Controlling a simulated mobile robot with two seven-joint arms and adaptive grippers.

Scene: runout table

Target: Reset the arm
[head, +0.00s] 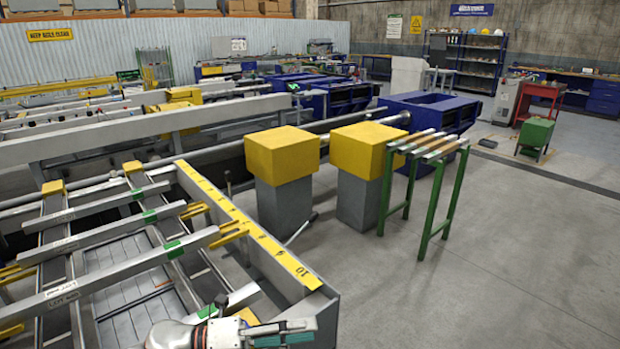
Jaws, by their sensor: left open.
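My left gripper (300,332) shows at the bottom edge of the head view, with a white and grey wrist and teal finger pads. It is open, and I see nothing between its fingers. Its fingers point right, in front of the near end of the runout table (318,318). The lower part of the gripper is cut off by the frame. My right gripper is not in view.
A yellow numbered strip (245,222) runs along the runout table's edge. Grey bars (140,268) cross the table at left. Two yellow-topped grey pedestals (283,152) (369,147) and a green-legged roller stand (430,148) stand beyond. Floor at right (500,270) is clear.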

